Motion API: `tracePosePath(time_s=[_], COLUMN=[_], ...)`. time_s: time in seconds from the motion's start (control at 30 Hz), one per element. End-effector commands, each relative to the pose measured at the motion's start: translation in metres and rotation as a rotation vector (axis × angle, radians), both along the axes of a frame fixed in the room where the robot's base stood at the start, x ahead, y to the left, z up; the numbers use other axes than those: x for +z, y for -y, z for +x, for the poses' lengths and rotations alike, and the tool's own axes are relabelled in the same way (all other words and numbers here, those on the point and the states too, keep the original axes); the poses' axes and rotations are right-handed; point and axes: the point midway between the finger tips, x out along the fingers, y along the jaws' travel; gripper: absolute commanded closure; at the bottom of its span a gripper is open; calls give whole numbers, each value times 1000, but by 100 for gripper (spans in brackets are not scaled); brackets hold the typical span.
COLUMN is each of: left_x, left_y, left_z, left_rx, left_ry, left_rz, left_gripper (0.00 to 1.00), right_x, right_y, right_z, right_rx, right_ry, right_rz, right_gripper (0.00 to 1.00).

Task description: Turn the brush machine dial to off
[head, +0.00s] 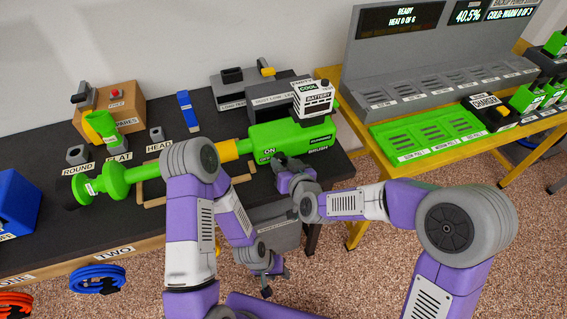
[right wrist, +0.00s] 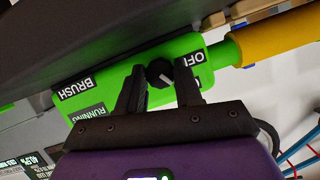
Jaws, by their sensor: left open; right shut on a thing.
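The green brush machine (head: 290,137) lies along the dark bench, with a yellow collar and a long green shaft toward the left. "ON" and "RUNNING" labels show on its body in the head view. In the right wrist view its round black dial (right wrist: 160,72) has a pale pointer line, with "OFF", "BRUSH" and "RUNNING" labels around it. My right gripper (head: 281,160) is at the machine's near side, its fingers either side of the dial and shut on it. The exact finger contact is hard to see. My left gripper (head: 266,283) hangs open and empty, low in front of the bench.
A white-topped battery (head: 313,97) stands on the machine. Small holders labelled "ROUND", "FLAT" and "HEAD" (head: 157,135) are behind the shaft. A green and grey charging rack (head: 430,140) stands on a yellow table to the right. Blue and orange cable coils (head: 97,279) hang at front left.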

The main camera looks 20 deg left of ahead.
Motion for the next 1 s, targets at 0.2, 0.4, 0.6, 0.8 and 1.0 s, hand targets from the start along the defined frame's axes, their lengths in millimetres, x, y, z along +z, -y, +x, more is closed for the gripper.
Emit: tracePosePath(time_s=[0.2, 0.4, 0.6, 0.8, 1.0], left_x=[6, 14, 24, 32, 38], left_y=[0, 0, 0, 0, 0], left_z=[0, 0, 0, 0, 0], left_rx=[0, 0, 0, 0, 0], left_ry=[0, 0, 0, 0, 0], left_rz=[0, 0, 0, 0, 0], left_gripper=[57, 57, 57, 57, 57], right_x=[1, 2, 1, 0, -1], right_y=[-2, -3, -4, -4, -5], right_z=[-2, -2, -3, -3, -4], right_rx=[4, 4, 3, 3, 3], right_ry=[79, 180, 287, 387, 469], right_rz=[-116, -267, -427, -575, -697], right_gripper=[96, 96, 96, 96, 96])
